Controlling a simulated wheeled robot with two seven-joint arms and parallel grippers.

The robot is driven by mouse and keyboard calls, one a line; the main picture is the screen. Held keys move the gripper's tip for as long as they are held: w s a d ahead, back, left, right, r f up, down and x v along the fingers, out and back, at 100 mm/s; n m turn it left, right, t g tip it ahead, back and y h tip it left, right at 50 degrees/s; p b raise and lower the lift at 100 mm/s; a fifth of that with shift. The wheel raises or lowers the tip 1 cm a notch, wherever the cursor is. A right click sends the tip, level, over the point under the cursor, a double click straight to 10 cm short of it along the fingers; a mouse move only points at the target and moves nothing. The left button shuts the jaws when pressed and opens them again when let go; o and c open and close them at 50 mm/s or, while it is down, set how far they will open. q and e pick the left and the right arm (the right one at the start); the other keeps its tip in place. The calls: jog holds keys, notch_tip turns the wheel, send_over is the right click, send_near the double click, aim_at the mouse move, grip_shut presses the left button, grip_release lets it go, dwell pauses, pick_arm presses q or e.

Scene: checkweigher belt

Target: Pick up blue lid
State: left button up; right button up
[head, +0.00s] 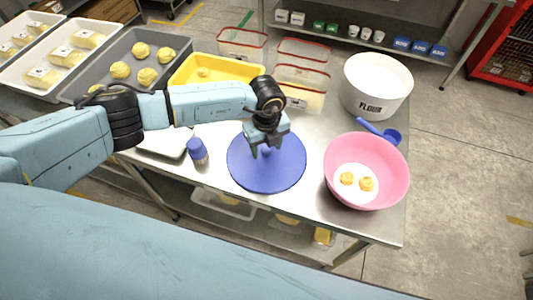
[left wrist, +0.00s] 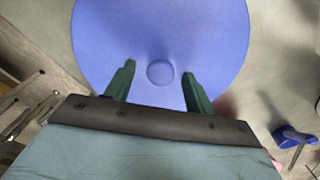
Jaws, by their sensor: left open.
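The blue lid (head: 283,175) is a flat round disc with a small knob at its middle. It lies on the steel table in the head view, left of the pink bowl. In the left wrist view the lid (left wrist: 160,30) fills the upper middle, and its round knob (left wrist: 160,72) shows between the fingers. My left gripper (head: 261,153) is over the lid's middle, pointing down. In the left wrist view its two green fingers (left wrist: 155,85) are apart, one on each side of the knob, with nothing held. My right gripper is in neither view.
A pink bowl (head: 383,150) with dough pieces stands right of the lid. Behind it are a blue scoop (head: 385,132) and a white flour tub (head: 375,85). A blue-topped shaker (head: 197,150) stands left. A yellow tray (head: 222,69) and red-rimmed containers (head: 303,49) are behind.

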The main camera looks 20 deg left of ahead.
pick_arm(q)
jog(key=shift+f, duration=0.1)
jog(key=c, duration=1.1)
jog(key=shift+o, duration=0.2)
